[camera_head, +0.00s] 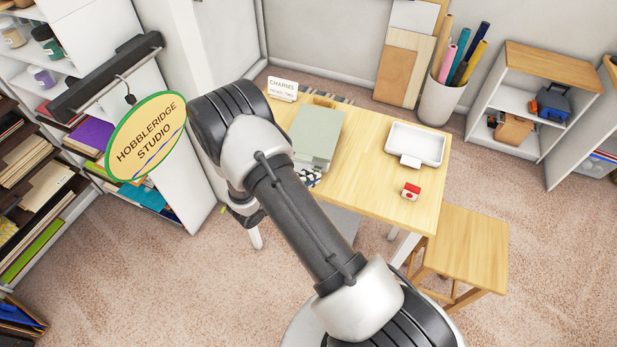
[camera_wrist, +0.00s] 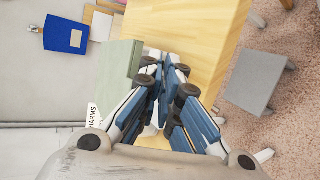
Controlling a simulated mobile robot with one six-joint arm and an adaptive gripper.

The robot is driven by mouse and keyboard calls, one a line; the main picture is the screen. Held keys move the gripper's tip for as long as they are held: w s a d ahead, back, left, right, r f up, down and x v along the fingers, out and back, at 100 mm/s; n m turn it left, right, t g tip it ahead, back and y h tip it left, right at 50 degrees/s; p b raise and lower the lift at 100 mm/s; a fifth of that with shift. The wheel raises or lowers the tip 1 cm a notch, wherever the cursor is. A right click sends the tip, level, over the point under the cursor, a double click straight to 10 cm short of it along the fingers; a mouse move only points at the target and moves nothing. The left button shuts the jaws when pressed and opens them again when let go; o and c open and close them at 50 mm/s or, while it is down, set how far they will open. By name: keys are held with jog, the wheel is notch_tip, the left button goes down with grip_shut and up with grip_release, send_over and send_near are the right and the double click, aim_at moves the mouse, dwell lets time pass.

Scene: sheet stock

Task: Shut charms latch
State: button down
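A pale green box (camera_head: 318,133) lies on the wooden table (camera_head: 375,155), beside a white sign (camera_head: 283,88) reading CHARMS. The box also shows in the wrist view (camera_wrist: 120,62), up and left of my fingers, with part of the sign (camera_wrist: 93,114) at its lower left. I cannot make out a latch or tell whether one is shut. My gripper (camera_wrist: 165,72) has its blue-and-black fingers drawn together at the tips, close to the box's edge; contact cannot be told. Nothing visible is held. In the head view my arm hides most of the gripper.
A white tray (camera_head: 415,144) and a small red-and-white block (camera_head: 411,191) sit on the table's right side. A wooden stool (camera_head: 463,250) stands at its right front. A hanging oval sign (camera_head: 146,136) and shelves are at left.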

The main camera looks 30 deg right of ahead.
aim_at(315, 154)
jog(key=r+g+y+p, duration=0.1)
jog(key=w+d+r+g+y+p, duration=0.1)
jog(key=r+p, duration=0.1)
jog(key=shift+w+d+n+y, duration=0.15)
jog(key=shift+d+n+y, duration=0.05)
jog(key=shift+n+y, duration=0.2)
jog(key=g+y+p, duration=0.1)
jog(key=p, duration=0.1)
jog(key=w+d+r+g+y+p, duration=0.1)
jog(key=p, duration=0.1)
jog(key=shift+w+d+r+n+p, duration=0.2)
jog(key=shift+w+d+n+p, duration=0.1)
jog(key=shift+p, duration=0.1)
jog(key=shift+w+d+r+n+g+y+p, duration=0.1)
jog(key=shift+w+d+n+g+y+p, duration=0.05)
jog(key=shift+w+d+g+y+p, duration=0.3)
jog(key=shift+w+d+n+g+y+p, duration=0.15)
jog(key=shift+g+y+p, duration=0.1)
jog(key=shift+y+p, duration=0.25)
jog(key=shift+w+d+n+g+y+b, duration=0.3)
jog(key=shift+w+d+g+y+b, duration=0.4)
jog(key=shift+g+y+b, duration=0.35)
jog(key=shift+s, duration=0.1)
jog(key=c, duration=2.1)
grip_release()
jog(key=shift+r, duration=0.1)
